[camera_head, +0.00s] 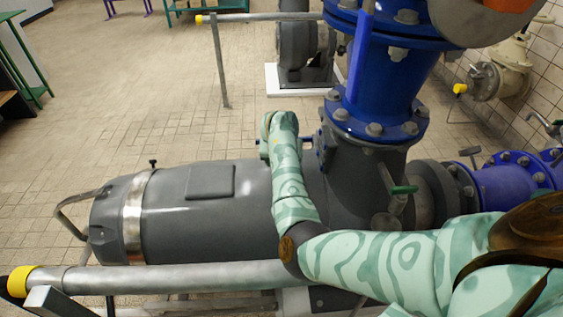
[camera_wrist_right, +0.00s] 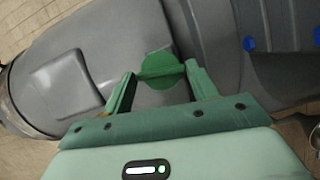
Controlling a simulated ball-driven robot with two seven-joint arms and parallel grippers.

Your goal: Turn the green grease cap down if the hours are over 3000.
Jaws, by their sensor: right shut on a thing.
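The green grease cap (camera_wrist_right: 160,66) shows in the right wrist view as a round disc with a raised bar across it, against the grey pump housing (camera_wrist_right: 95,70). My right gripper (camera_wrist_right: 161,75) has one finger on each side of the cap and is shut on it. In the head view my right arm reaches over the grey pump housing (camera_head: 240,222); its gripper and the cap are hidden there behind the arm and housing. My left gripper is not in view. No hours counter or reading can be made out in either view.
A blue flanged pipe (camera_head: 385,80) rises right of my forearm. A small valve with a green handle (camera_head: 404,190) stands close to my arm. The tiled floor (camera_head: 120,120) behind is mostly clear.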

